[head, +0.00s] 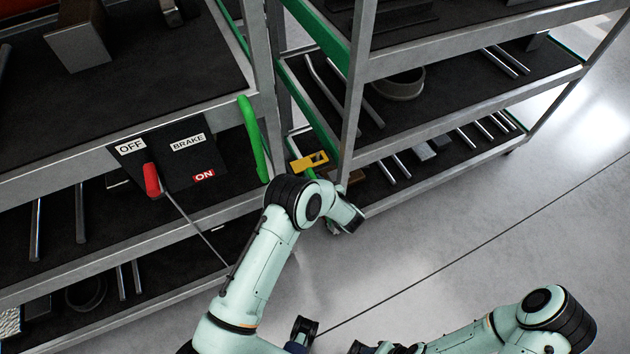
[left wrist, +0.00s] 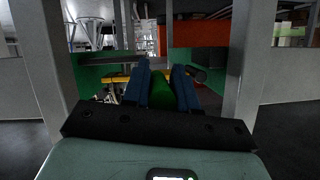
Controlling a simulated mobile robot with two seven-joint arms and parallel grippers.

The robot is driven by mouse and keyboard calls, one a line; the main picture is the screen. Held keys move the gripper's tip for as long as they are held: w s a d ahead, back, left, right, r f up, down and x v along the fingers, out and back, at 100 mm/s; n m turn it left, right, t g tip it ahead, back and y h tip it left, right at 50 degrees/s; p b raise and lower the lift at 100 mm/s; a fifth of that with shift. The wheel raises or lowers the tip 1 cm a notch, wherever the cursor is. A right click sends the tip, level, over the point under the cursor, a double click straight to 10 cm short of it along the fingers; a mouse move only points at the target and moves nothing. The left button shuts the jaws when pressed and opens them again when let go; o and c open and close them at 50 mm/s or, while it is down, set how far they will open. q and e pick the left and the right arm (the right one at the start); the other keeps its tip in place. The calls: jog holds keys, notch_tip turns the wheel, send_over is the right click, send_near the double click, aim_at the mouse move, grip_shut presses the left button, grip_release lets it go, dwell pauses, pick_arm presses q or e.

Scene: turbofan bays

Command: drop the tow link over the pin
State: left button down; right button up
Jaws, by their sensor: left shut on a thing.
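The yellow tow link (head: 309,162) is in the gap between the two carts in the head view, with a dark opening near its right end. Part of it shows yellow behind the fingers in the left wrist view (left wrist: 95,77). My left gripper (left wrist: 160,86) is shut on a green grip (left wrist: 160,96), which seems to belong to the link. In the head view my left wrist hides the fingers. I cannot make out the pin, or whether the link touches it. My right arm is at the lower right, its fingers not clear.
The left cart (head: 120,195) has a brake panel (head: 171,150) marked OFF and ON, a red lever (head: 152,180) near OFF and a green handle (head: 253,139). The right cart (head: 450,123) carries metal bars and a ring (head: 400,88). The floor (head: 470,235) in front is clear.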

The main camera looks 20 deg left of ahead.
pick_arm(q)
jog(key=shift+a+r, duration=0.1)
jog(key=c, duration=1)
grip_release()
jog(key=shift+w, duration=0.1)
jog(key=v, duration=1.3)
jog(key=shift+d, duration=0.25)
